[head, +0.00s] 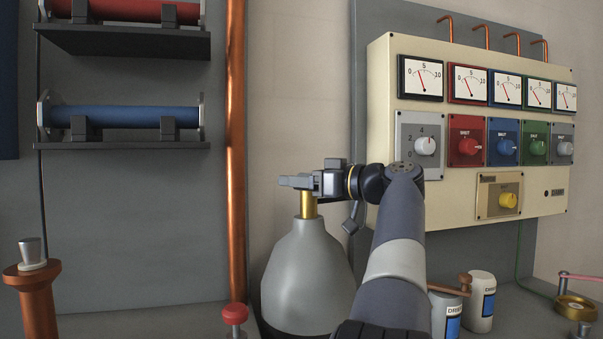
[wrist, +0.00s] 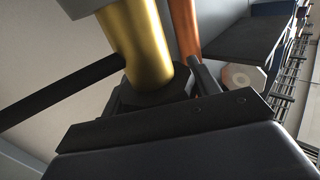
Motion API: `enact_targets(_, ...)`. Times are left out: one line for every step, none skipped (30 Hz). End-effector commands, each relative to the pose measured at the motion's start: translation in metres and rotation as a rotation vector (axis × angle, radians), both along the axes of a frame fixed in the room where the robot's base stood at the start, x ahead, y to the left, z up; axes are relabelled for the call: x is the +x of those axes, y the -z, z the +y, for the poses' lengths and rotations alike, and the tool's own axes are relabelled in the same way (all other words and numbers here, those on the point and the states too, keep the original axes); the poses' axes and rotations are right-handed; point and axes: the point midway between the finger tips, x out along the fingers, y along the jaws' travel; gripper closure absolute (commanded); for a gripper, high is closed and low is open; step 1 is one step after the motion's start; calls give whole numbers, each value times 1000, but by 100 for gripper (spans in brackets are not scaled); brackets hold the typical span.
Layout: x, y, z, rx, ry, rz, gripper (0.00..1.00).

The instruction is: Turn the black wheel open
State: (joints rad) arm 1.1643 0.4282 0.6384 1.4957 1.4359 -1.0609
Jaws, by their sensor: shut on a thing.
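A grey bottle (head: 308,275) stands upright on the bench in the head view, with a brass neck (head: 308,206) on top. My gripper (head: 299,182) reaches in from the right at the top of this neck and is shut there. In the wrist view the brass neck (wrist: 140,42) runs down to a dark faceted part of the black wheel (wrist: 160,93), close against my gripper (wrist: 165,125). Dark bars stick out on both sides of it. In the head view my gripper hides most of the wheel. I cannot tell how far it is turned.
A copper pipe (head: 236,150) rises left of the bottle. A cream panel (head: 385,90) with meters and knobs hangs at the right. A red knob (head: 235,314) is at the front. Shelves (head: 130,145) with red and blue cylinders are at the left.

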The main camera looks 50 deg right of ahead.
Motion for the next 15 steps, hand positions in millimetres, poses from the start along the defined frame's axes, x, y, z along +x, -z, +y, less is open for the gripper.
enact_targets(0, 2, -2, 4, -12, 6, 65)
enact_targets(0, 2, -1, 4, -19, 6, 65)
enact_targets(0, 2, -1, 4, -27, 6, 65)
enact_targets(0, 2, -1, 3, -31, 6, 65)
enact_targets(0, 2, -1, 3, -35, 5, 65)
enact_targets(0, 2, -1, 2, -39, 5, 65)
enact_targets(0, 2, -1, 2, -41, 5, 65)
enact_targets(-1, 3, 0, 2, -43, 5, 65)
enact_targets(-1, 3, 0, 2, -45, 4, 65)
enact_targets(-1, 3, 0, 1, -46, 3, 65)
enact_targets(-1, 3, 0, 1, -46, 3, 65)
enact_targets(-1, 3, 0, 1, -46, 3, 65)
enact_targets(-1, 3, 0, 2, -47, 5, 65)
enact_targets(-1, 3, 0, 2, -46, 5, 65)
enact_targets(-1, 3, 0, 2, -46, 5, 65)
